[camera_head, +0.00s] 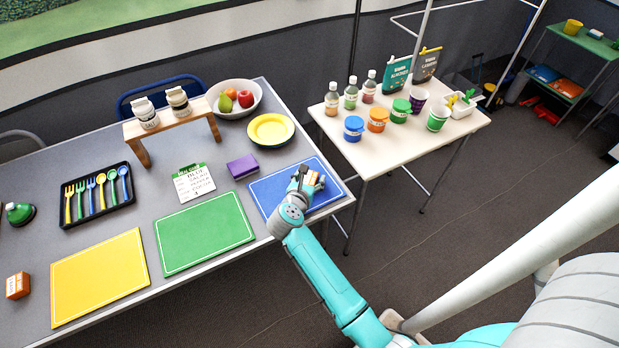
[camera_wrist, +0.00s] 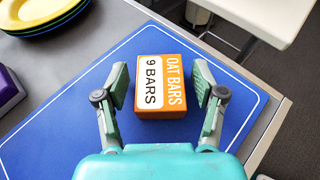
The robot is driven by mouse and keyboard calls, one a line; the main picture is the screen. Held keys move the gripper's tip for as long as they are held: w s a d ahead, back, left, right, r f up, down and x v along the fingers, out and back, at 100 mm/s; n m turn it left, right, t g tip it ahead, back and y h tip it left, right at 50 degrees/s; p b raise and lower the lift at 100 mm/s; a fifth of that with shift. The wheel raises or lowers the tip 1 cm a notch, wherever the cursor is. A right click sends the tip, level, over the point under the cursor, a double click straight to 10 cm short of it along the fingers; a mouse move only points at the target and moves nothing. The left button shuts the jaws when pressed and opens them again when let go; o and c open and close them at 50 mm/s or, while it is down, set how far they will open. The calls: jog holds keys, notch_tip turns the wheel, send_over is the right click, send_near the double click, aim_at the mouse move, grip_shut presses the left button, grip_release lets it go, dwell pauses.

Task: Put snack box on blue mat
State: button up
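The snack box (camera_wrist: 165,88), an orange and white box marked "OAT BARS" and "9 BARS", is over the blue mat (camera_wrist: 75,115) in the wrist view and seems to rest on it. My gripper (camera_wrist: 160,80) has one finger on each side of the box, with narrow gaps showing, so it looks open. In the head view my gripper (camera_head: 307,181) is low over the blue mat (camera_head: 264,196), and the box (camera_head: 313,178) shows only partly between its fingers.
A purple block (camera_head: 242,167) and stacked yellow plates (camera_head: 270,129) stand close behind the mat. A green mat (camera_head: 205,232) and a yellow mat (camera_head: 100,277) lie to the left. Another orange box (camera_head: 17,285) stands at far left. A white table (camera_head: 400,150) with jars is at the right.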

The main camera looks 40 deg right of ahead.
jog(key=shift+r, duration=0.15)
jog(key=v, duration=1.2)
jog(key=s+a+r+n+t+h, duration=0.1)
jog(key=s+r+n+t, duration=0.4)
jog(key=s+n, duration=0.45)
jog(key=s+r+n+t+h, duration=0.1)
jog(key=s+r+n+t, duration=0.4)
jog(key=s+n, duration=0.4)
jog(key=s+a+n+g+y, duration=0.1)
jog(key=s+a+n+y, duration=0.5)
jog(key=n, duration=0.9)
jog(key=s+a+f+n+y, duration=0.1)
jog(key=s+a+n+y, duration=0.6)
jog(key=s+n, duration=0.3)
jog(key=n, duration=0.4)
jog(key=shift+f+n+g+y, duration=0.25)
jog(key=shift+n+g+y, duration=0.1)
jog(key=shift+g+y, duration=0.05)
